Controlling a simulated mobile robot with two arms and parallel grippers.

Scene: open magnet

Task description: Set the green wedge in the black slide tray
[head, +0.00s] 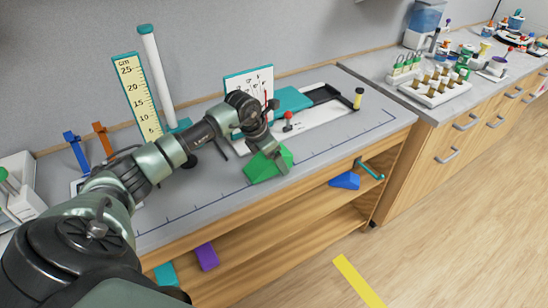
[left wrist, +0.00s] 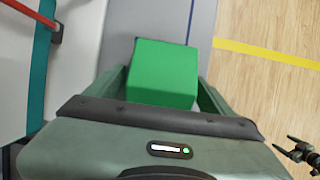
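The green wedge (head: 267,166) is near the front edge of the grey worktop in the head view. My left gripper (head: 274,153) is on it. In the left wrist view the wedge (left wrist: 163,75) sits between my left gripper's fingers (left wrist: 163,90), which press close against both sides. Whether the wedge is lifted off the top or rests on it is hard to tell. The black slide tray (head: 328,92) is at the back right of the worktop, beside a teal block, and looks empty.
A red-knobbed post (head: 288,121) and a yellow-topped post (head: 358,98) stand by the tray. A white board (head: 250,83) stands behind my gripper. A blue wedge (head: 345,181) and a purple block (head: 207,257) lie on shelves below. The worktop's right front is clear.

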